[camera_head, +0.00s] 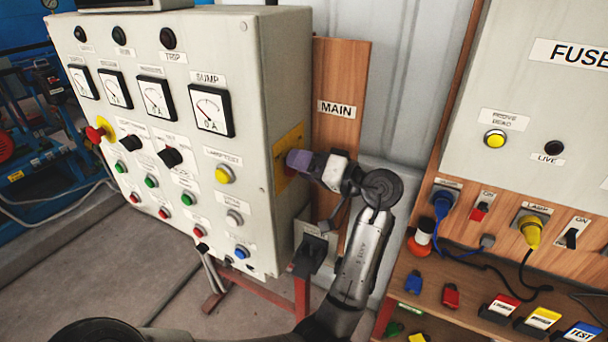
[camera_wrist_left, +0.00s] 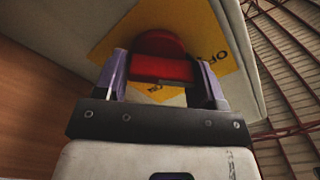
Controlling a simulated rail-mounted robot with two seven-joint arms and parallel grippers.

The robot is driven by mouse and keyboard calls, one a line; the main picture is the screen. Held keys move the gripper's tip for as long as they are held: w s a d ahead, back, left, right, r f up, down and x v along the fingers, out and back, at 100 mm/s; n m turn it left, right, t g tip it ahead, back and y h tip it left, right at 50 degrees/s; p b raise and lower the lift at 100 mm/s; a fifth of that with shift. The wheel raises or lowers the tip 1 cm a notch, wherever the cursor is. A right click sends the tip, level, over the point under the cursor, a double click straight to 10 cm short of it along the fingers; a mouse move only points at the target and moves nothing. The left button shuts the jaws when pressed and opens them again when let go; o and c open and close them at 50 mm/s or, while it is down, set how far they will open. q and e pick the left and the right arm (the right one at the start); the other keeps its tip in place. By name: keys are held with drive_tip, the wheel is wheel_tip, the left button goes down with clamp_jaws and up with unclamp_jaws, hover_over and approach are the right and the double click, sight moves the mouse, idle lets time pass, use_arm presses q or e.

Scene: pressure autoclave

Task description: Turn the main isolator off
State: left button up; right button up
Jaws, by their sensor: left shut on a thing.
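The isolator has a red handle (camera_wrist_left: 162,66) on a yellow plate (camera_wrist_left: 110,42), mounted on the side wall of the grey control cabinet. In the head view the yellow plate (camera_head: 287,142) shows on that right side wall, and the handle is mostly hidden by my gripper. My left gripper (camera_head: 297,160) is at the plate, with its purple fingers shut on the red handle. In the wrist view the fingers of my left gripper (camera_wrist_left: 162,78) stand on either side of the handle. Partly hidden letters reading "OF" show on the plate. My right gripper is not in view.
The grey cabinet (camera_head: 255,85) has gauges, buttons and a red emergency knob (camera_head: 96,133). A wooden board (camera_head: 340,75) labelled MAIN stands behind my arm. A box with a black lever (camera_head: 312,250) sits below the gripper. Plugs and padlocks are at the right.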

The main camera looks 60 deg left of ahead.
use_arm(q)
drive_tip(key=shift+s+r+n+b, duration=0.1)
drive_tip(key=shift+r+n+b, duration=0.15)
drive_tip(key=shift+n+b, duration=0.25)
drive_tip(key=shift+d, duration=0.1)
drive_tip(key=o, duration=0.9)
drive_tip(key=shift+f, duration=0.1)
